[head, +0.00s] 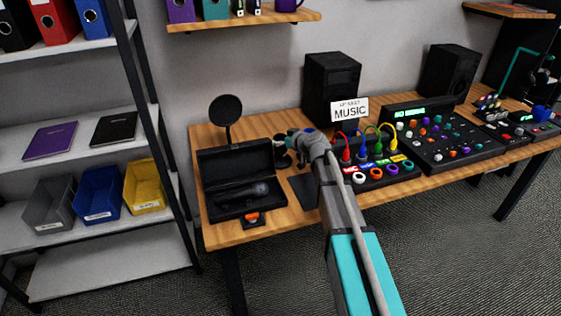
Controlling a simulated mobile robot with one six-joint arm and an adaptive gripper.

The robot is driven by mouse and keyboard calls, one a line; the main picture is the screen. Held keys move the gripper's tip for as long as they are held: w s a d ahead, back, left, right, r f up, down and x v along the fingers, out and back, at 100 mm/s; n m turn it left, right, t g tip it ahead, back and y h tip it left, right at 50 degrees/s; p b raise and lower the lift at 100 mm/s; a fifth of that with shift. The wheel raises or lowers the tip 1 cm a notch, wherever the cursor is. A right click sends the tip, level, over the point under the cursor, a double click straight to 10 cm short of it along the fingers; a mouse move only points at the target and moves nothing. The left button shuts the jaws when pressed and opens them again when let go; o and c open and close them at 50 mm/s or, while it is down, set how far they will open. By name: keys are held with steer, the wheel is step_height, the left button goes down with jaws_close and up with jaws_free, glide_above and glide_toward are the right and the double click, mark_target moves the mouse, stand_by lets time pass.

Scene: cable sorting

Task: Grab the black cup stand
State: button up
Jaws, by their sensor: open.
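My gripper (281,141) is at the end of my grey and teal arm, above the wooden desk (270,225). It is open, though its fingers look small and partly blurred here. A small black object (284,160), which may be the black cup stand, is on the desk just below the gripper. My gripper and wrist cover part of it, so its full shape is hidden. I cannot tell whether the fingers touch it.
An open black case (239,161) with a microphone (243,192) lies left of the gripper, and a round black disc on a stem (225,109) rises behind it. A black speaker (331,88), a MUSIC sign (350,110) and a mixer (440,137) are to the right.

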stand_by(0.6)
steer(key=c, duration=1.2)
steer(key=shift+r, duration=0.1)
steer(key=shift+c, duration=0.2)
step_height(320, 180, up, 18)
steer(key=p, duration=1.8)
steer(key=shift+a, duration=0.1)
